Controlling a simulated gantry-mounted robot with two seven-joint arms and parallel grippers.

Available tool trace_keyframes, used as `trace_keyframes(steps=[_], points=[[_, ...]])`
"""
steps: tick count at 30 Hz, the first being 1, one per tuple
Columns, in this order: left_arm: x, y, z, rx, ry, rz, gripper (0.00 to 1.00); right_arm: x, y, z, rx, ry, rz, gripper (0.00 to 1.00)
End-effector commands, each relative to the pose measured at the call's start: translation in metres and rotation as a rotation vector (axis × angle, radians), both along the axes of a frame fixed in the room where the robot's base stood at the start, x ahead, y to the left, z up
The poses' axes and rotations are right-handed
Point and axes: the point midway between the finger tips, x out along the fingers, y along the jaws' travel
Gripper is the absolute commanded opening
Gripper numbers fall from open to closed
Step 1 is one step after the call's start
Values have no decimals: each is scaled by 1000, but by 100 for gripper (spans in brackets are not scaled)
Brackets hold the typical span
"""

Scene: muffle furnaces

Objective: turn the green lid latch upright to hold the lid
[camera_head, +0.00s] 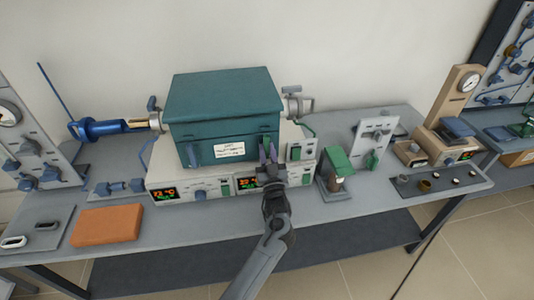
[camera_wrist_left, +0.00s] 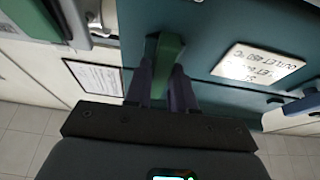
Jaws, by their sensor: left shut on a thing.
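The teal furnace box (camera_head: 205,152) stands closed in the middle of the bench, with its teal lid (camera_head: 222,92) down. The green lid latch (camera_wrist_left: 165,52) is on its front, near the right end in the head view. My left gripper (camera_wrist_left: 160,85) has its two purple fingers on either side of the latch and is shut on it. In the head view the gripper (camera_head: 268,153) reaches up to the box front and largely hides the latch, so its exact angle is hard to tell there. My right gripper is not in view.
Control panels with lit displays (camera_head: 165,193) run below the box. A small green-roofed unit (camera_head: 337,170) stands to the right. A blue cylinder (camera_head: 100,129) sticks out on the left, and an orange slab (camera_head: 107,225) lies front left. Bare bench shows at the front.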

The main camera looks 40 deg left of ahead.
Motion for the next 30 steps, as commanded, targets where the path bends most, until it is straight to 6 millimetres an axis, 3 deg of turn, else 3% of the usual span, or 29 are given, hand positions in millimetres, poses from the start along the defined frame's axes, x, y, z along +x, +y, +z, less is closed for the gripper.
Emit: trace_keyframes(steps=[8,9,12,30], points=[[0,0,2,0,-3,-1,0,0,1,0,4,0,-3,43],[0,0,2,0,-3,-1,28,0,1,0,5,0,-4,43],[0,0,1,1,-2,0,44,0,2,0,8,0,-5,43],[-5,-6,-8,0,0,-1,45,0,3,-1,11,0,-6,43]])
